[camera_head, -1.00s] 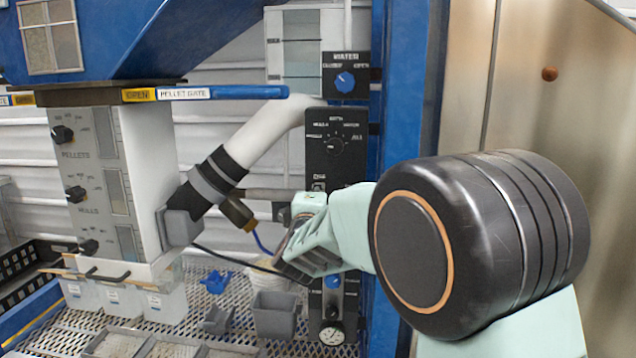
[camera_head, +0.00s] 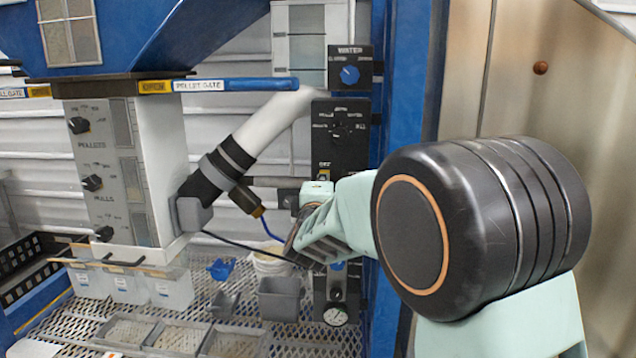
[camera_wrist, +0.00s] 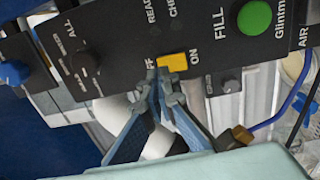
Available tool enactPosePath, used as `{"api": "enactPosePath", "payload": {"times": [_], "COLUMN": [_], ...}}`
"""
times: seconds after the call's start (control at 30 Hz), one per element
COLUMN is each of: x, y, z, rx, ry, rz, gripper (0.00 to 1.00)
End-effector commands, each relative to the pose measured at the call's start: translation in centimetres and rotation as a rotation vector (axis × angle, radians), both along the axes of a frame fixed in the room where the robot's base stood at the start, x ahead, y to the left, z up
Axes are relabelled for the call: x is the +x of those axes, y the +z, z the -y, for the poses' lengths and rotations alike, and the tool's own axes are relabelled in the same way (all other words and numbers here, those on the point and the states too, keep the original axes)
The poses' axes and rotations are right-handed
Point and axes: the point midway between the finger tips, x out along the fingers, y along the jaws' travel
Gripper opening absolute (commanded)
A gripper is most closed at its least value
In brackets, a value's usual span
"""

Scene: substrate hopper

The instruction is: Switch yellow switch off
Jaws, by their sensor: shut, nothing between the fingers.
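The yellow switch (camera_wrist: 172,62) sits on the black control panel (camera_wrist: 125,55) in the wrist view, between an "ON" label and a partly covered "OFF" label. My gripper (camera_wrist: 162,82) is shut and empty. Its fingertips are just below the switch in the picture, close to the OFF side. I cannot tell whether they touch it.
A green FILL button (camera_wrist: 254,18) and a dark selector knob (camera_wrist: 85,63) flank the switch. Grey bins (camera_head: 280,300) stand on the mesh below.

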Motion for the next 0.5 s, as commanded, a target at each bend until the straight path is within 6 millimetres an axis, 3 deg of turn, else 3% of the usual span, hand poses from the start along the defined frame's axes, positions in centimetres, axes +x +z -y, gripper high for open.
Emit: {"api": "enactPosePath", "payload": {"times": [0.03, 0.3, 0.5], "x": [0.1, -5.9, -8.8], "y": [0.1, 1.0, 1.3], "z": [0.2, -0.2, -0.2], "rx": [-0.001, 0.002, 0.002], "ry": [0.0, 0.003, 0.002], "rz": [0.0, 0.001, 0.001], "gripper": [0.0, 0.0, 0.0]}}
